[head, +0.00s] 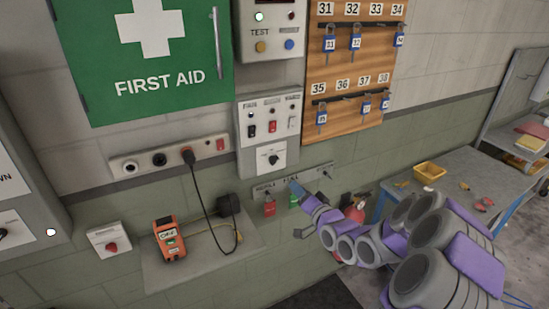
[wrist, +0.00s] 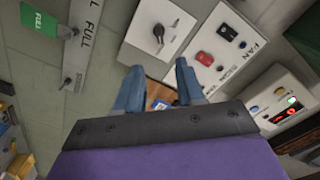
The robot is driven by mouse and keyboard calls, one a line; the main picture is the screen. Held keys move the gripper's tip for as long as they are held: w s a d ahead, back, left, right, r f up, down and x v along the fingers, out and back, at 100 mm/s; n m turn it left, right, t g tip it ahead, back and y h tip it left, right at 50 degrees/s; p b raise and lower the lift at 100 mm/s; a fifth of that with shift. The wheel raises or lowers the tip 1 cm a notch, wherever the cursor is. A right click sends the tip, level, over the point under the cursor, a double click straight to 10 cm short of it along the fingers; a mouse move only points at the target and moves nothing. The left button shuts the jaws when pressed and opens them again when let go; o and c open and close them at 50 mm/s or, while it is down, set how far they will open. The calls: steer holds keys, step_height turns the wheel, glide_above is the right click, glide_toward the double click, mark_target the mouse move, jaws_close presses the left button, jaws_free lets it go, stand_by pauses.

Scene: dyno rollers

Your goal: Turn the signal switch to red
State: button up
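The wrist view shows this knob (wrist: 158,32) and the red rocker (wrist: 203,59) beyond the fingers. My gripper (head: 297,211) is below the panel. In the wrist view my gripper (wrist: 158,84) has its two blue fingers apart, with nothing between them.
A rail with a red tag (head: 270,209) and a green tag is beside my gripper. A shelf at left holds an orange meter (head: 169,239). A red-knobbed box (head: 110,241) is farther left. A key board (head: 352,65) is above right; a workbench (head: 455,175) stands at right.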

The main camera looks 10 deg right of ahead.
mark_target(277, 161)
steer(key=shift+d+x, duration=0.15)
steer(key=shift+x, duration=4.15)
steer(key=shift+d+x, duration=0.15)
steer(key=shift+x, duration=4.2)
steer(key=shift+w+r, duration=0.1)
steer(key=shift+r, duration=0.1)
steer(key=shift+d, duration=0.15)
steer(key=shift+d, duration=0.2)
steer(key=shift+c, duration=1.1)
steer(key=shift+a+f, duration=0.1)
jaws_close()
